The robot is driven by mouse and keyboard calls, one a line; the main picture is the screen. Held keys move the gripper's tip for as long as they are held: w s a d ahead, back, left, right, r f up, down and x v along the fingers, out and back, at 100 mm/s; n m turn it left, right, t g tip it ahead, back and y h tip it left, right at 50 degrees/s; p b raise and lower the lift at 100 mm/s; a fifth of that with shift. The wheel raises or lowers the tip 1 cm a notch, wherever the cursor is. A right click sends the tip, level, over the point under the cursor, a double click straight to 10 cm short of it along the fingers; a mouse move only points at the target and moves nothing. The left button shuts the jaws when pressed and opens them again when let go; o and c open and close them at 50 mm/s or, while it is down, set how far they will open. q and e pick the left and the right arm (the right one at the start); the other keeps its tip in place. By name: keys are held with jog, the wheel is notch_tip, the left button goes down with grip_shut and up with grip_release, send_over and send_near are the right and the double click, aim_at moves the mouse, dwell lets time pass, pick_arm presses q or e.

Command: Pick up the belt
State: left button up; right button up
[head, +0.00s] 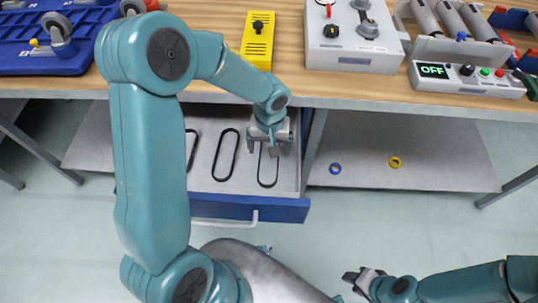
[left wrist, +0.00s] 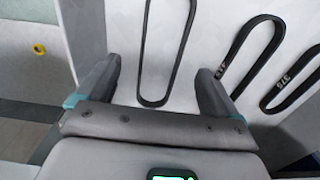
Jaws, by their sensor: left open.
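Several black belts, each a long thin loop, lie in the open drawer (head: 291,190). My left gripper (head: 268,150) is over the rightmost belt (head: 268,187) and hides its upper part. In the left wrist view, my left gripper (left wrist: 157,72) is open, with the rounded end of this belt (left wrist: 152,104) lying between its spread fingers. Neither finger is visibly closed on it. A middle belt (head: 215,165) lies to its left. My right gripper (head: 362,278) is low at the bottom right, away from the drawer; its jaw opening is unclear.
The drawer has a blue front (head: 285,212) and a pale handle. A wooden worktop (head: 285,80) above carries a yellow block (head: 258,40), a grey box (head: 345,55) and an OFF display panel (head: 465,78). A blue ring (head: 335,169) and yellow ring (head: 395,162) lie on the lower shelf.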

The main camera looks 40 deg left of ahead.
aim_at(269, 160)
pick_arm(q)
jog(key=f, duration=0.5)
jog(key=shift+a+f, duration=0.1)
jog(key=shift+a, duration=0.1)
jog(key=c, duration=1.1)
jog(key=shift+r+p, duration=0.4)
jog(key=shift+r, duration=4.7)
jog(key=shift+c, duration=0.2)
